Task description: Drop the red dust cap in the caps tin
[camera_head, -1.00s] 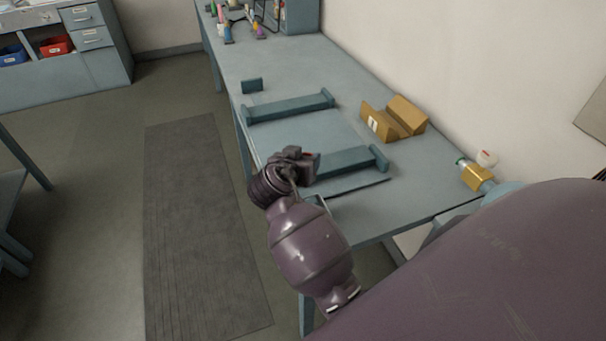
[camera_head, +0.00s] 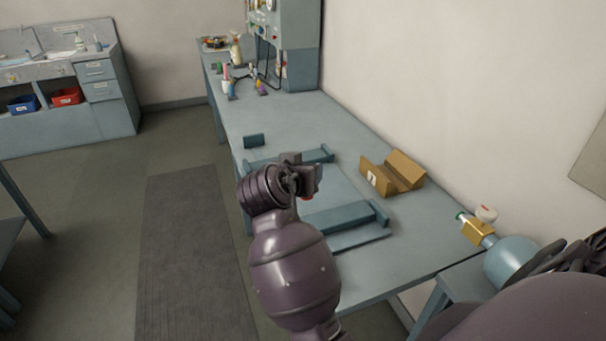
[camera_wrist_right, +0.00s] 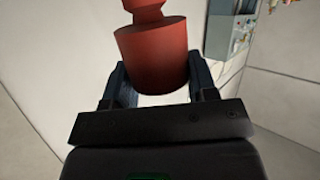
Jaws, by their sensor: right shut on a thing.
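The red dust cap (camera_wrist_right: 152,55) fills the upper middle of the right wrist view, a red cylinder with a narrower top part. My right gripper (camera_wrist_right: 152,88) is shut on it, with one dark finger on each side. In the head view my right gripper (camera_head: 307,180) is above the bench, and a small red part of the cap (camera_head: 308,197) shows beneath it. I cannot make out the caps tin in either view. My left gripper is not in view.
Below my right gripper, the bench (camera_head: 330,120) carries a teal frame (camera_head: 345,217). A brown V-shaped block (camera_head: 393,175) and a cylinder with a brass valve (camera_head: 478,231) are to the right. Small bottles (camera_head: 228,85) and a tall panel cabinet (camera_head: 290,45) stand at the far end.

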